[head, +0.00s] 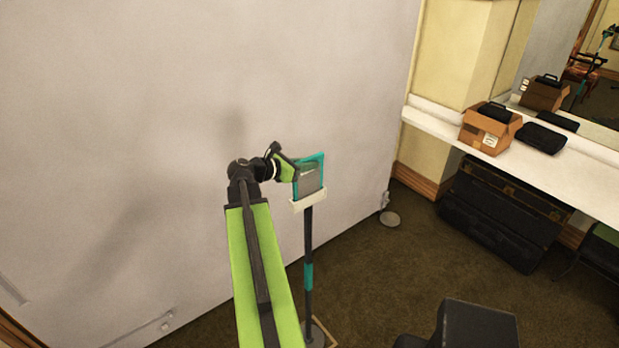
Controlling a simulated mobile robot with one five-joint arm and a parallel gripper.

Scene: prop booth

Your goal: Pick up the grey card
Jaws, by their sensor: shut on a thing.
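The grey card (309,182) has a teal border along its top and right side. It stands upright, slightly tilted, at the white ledge (308,201) on top of a thin dark stand with a teal band. My gripper (295,170), green and black, is at the card's upper left side and is shut on it. The fingertips overlap the card's left edge, so the exact contact is hard to see. The card's lower edge is at the ledge; I cannot tell whether it still touches it.
A pale wall (150,120) stands close behind and left of the stand. A white counter (560,175) at right holds a cardboard box (488,130) and a black case (541,138). Dark trunks (500,215) sit below it. A dark boxy object (475,325) is at the bottom right.

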